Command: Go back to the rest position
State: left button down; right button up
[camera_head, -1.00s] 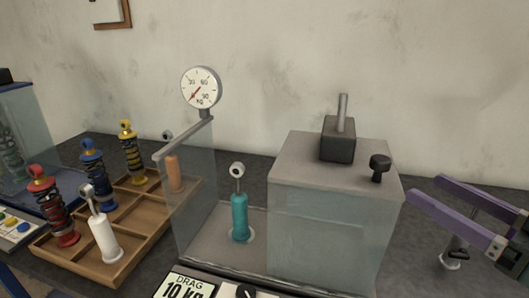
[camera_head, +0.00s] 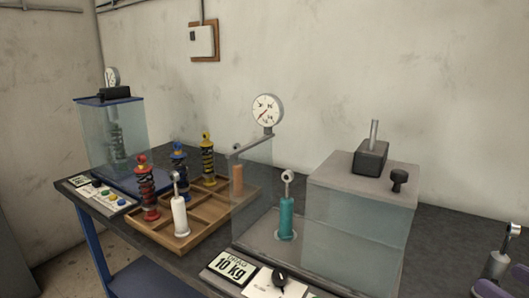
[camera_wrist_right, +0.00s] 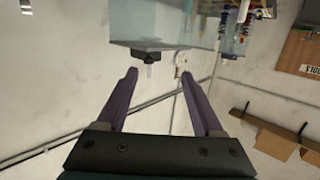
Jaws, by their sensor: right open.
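My right gripper (camera_wrist_right: 155,85) shows in the right wrist view with its two purple fingers spread apart and nothing between them. My left gripper is in neither view.
A wooden tray (camera_head: 219,226) holds red, blue and yellow spring dampers, a white damper (camera_head: 180,216) and an orange one. A second glass tester (camera_head: 113,140) stands at the left. A grey damper (camera_head: 498,262) stands at the right bench end. The wall is behind.

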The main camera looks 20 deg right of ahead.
jog(key=w+a+f+g+y, duration=0.1)
jog(key=a+f+g, duration=0.3)
jog(key=a, duration=0.2)
jog(key=s+a+n+g, duration=0.3)
jog(key=s+a+g, duration=0.5)
jog(key=a+g, duration=0.15)
pick_arm(q)
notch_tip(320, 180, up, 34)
jog(key=p, duration=3.3)
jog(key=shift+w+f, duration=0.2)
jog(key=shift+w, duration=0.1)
pick_arm(e)
notch_tip(320, 180, up, 32)
jog(key=shift+a+t, duration=0.2)
jog(key=shift+t, duration=0.15)
